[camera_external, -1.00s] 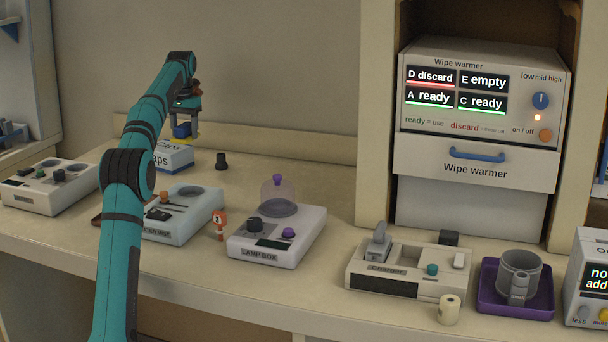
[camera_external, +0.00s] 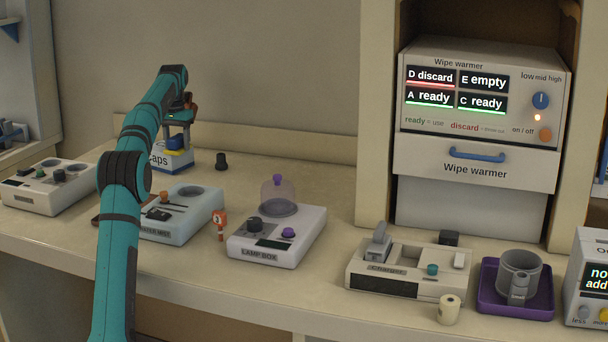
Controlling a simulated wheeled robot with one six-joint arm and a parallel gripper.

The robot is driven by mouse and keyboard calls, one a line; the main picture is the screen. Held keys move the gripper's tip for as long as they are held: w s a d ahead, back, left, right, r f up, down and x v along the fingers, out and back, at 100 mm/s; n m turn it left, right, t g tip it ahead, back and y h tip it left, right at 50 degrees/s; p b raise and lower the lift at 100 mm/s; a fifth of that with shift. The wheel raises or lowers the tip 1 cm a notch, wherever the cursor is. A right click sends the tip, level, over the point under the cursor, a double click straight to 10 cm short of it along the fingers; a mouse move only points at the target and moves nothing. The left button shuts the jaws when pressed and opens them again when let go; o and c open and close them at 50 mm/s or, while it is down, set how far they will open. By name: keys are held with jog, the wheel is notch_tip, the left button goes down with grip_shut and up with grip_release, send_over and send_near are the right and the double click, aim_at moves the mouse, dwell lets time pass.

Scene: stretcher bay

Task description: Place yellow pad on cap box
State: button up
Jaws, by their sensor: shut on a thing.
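My gripper (camera_external: 177,139) is at the back left of the counter, pointing down over the cap box (camera_external: 178,160). It is shut on the yellow pad (camera_external: 174,152), which shows as a small yellow patch beneath a blue part between the fingers. The cap box is white and blue with "caps" lettering; my arm covers its left part. The pad is at the height of the box's top; I cannot tell whether it touches it.
The water mist unit (camera_external: 190,226), an orange figure (camera_external: 219,224) and the lamp box (camera_external: 277,240) are in front. A grey unit (camera_external: 45,188) is at the left. The counter behind the lamp box is clear.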

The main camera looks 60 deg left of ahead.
aim_at(194, 141)
jog(key=o, duration=1)
jog(key=shift+r, duration=2.1)
